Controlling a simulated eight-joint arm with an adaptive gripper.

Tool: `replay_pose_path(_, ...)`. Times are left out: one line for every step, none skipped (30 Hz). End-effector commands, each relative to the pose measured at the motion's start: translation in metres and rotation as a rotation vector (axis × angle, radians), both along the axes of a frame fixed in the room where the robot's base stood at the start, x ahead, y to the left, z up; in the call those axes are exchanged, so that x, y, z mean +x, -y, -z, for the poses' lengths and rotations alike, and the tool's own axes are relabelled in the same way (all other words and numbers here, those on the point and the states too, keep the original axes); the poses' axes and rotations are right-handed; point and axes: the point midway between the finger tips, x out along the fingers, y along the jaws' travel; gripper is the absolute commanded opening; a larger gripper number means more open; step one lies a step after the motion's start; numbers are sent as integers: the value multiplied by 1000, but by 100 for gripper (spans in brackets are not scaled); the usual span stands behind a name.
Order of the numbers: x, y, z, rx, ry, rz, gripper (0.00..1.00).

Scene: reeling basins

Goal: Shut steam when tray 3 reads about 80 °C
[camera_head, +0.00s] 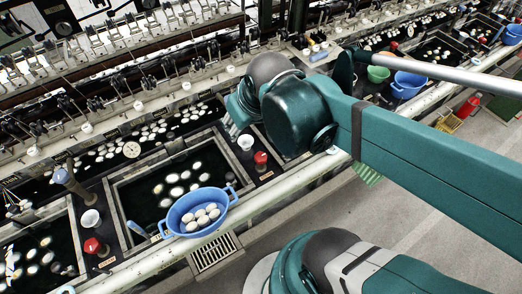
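Dark water basins with pale cocoons run along the reeling bench; one basin (148,212) lies in the middle left. No tray number is legible, so I cannot tell which is tray 3. A red knob (261,157) stands on the ledge right of this basin, and another red knob (93,246) stands to its left. A small round white dial (132,150) sits behind the basin; its reading is too small to make out. My gripper (234,130) is above the ledge, up and left of the right red knob, apart from it in the picture. Its fingers are partly hidden and small.
A blue bowl of cocoons (178,222) sits at the basin's front edge. White cups (245,142) stand near the red knobs. A row of reeling fittings (120,85) runs behind. Green (378,73) and blue (408,86) bowls stand farther right. The grey floor (400,190) in front has free room.

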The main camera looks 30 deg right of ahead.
Motion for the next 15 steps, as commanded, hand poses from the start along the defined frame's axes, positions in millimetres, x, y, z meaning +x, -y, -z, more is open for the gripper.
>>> replay_pose_path(3, 3, 2, -4, -17, -4, 42)
replay_pose_path(3, 4, 4, -7, -29, -8, 42)
replay_pose_path(4, 6, 7, -11, -44, -13, 42)
replay_pose_path(4, 7, 10, -13, -56, -16, 42)
replay_pose_path(4, 8, 12, -15, -68, -19, 42)
replay_pose_path(5, 10, 15, -19, -83, -24, 42)
replay_pose_path(5, 12, 18, -20, -95, -27, 42)
replay_pose_path(5, 13, 20, -22, -107, -30, 42)
replay_pose_path(5, 15, 23, -25, -123, -35, 42)
replay_pose_path(6, 16, 25, -27, -134, -40, 42)
replay_pose_path(5, 17, 28, -28, -145, -43, 42)
replay_pose_path(6, 19, 31, -31, -161, -49, 42)
replay_pose_path(6, 20, 34, -31, -172, -53, 42)
replay_pose_path(5, 22, 36, -33, -184, -57, 42)
replay_pose_path(5, 24, 39, -34, -198, -61, 42)
